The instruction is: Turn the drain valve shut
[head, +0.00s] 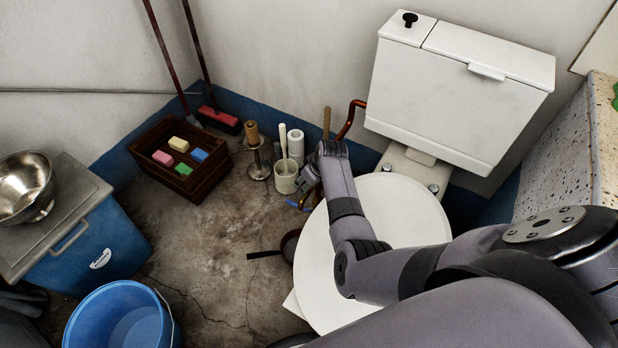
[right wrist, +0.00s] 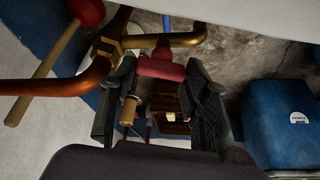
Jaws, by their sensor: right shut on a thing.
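The drain valve shows in the right wrist view as a brass body (right wrist: 106,50) on copper pipe, with a red handle (right wrist: 160,68). My right gripper (right wrist: 160,72) is shut on the red handle, one dark finger at each side of it. In the head view my right arm reaches down beside the toilet, and the wrist hides most of the gripper and the valve. A piece of copper pipe (head: 350,119) shows there, left of the cistern. My left gripper is not in view.
A white toilet (head: 400,208) stands close right of my arm. Left of the arm are a brush holder (head: 286,180), a paper stand (head: 258,168) and a wooden crate (head: 190,187). A blue bucket (head: 118,312) stands at front left.

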